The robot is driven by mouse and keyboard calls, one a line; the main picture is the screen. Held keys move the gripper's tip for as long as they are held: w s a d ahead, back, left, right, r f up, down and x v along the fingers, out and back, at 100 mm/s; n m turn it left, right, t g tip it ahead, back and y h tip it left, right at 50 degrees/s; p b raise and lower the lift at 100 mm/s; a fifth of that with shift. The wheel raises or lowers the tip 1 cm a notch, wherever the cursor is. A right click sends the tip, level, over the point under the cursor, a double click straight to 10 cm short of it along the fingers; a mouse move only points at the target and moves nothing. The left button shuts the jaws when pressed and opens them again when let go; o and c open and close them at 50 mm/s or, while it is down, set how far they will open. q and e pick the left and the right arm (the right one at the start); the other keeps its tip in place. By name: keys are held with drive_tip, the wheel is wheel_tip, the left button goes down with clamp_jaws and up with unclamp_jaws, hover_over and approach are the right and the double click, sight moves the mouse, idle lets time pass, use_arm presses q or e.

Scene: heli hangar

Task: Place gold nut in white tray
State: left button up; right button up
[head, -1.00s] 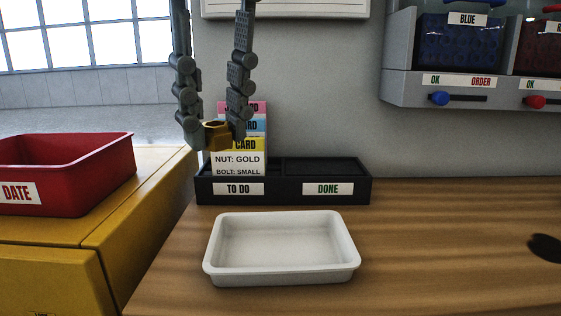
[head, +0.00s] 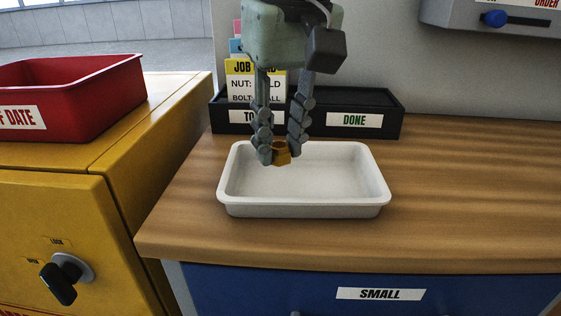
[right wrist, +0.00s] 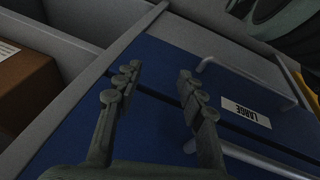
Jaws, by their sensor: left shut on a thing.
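My left gripper (head: 279,152) comes down from the top of the head view, its fingers pointing down. It is shut on the gold nut (head: 282,155), held between the fingertips. In the picture the nut overlaps the back left part of the white tray (head: 305,211); its exact height over the tray floor is hard to tell. The white tray stands on the wooden worktop and looks empty. My right gripper (right wrist: 155,85) shows in the right wrist view, fingers apart with nothing between them, in front of blue drawers.
A black card holder (head: 390,120) marked TO DO and DONE stands behind the tray, with job cards (head: 240,75) at its left. A red bin (head: 110,95) sits on a yellow cabinet (head: 150,150) at left. The worktop (head: 470,190) right of the tray is clear.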

sight(282, 151)
use_arm(q)
wheel_tip(282, 151, down, 3)
drive_tip(key=shift+f, duration=0.2)
drive_tip(key=shift+w+f, duration=0.1)
drive_tip(key=shift+f, duration=0.25)
use_arm(e)
drive_tip(key=shift+r, duration=0.4)
drive_tip(key=shift+w+a+f, duration=0.1)
use_arm(q)
drive_tip(key=shift+f, duration=0.1)
drive_tip(key=o, duration=0.9)
use_arm(e)
drive_tip(key=shift+w+a+t, duration=0.3)
